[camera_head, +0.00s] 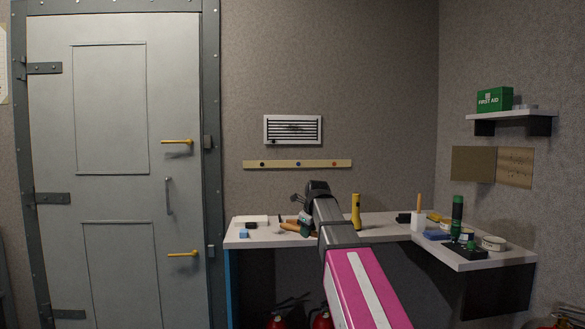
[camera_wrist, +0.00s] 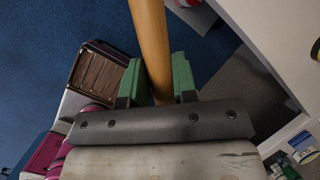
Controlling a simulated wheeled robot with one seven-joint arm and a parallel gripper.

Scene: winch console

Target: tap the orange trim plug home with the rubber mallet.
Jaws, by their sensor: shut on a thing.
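My gripper (camera_wrist: 160,85) is shut on a round wooden handle, which I take to be the rubber mallet's (camera_wrist: 150,35). The green fingers press on both sides of the handle, which runs out past the top edge of the wrist view. In the head view the wooden handle (camera_head: 290,227) shows at the bench's left part, beside my arm's end. I cannot make out the mallet's head clearly. The orange trim plug (camera_head: 334,164) appears as a small orange-red dot at the right of a pale wall strip (camera_head: 280,164). How far it stands out is too small to tell.
The bench (camera_head: 385,220) holds a yellow torch-like object (camera_head: 356,211), a green bottle (camera_head: 457,212) and several small items. A vent (camera_head: 293,129) is above the strip. A shelf (camera_head: 510,116) with a first aid box (camera_head: 494,99) is at right. The wall around the strip is clear.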

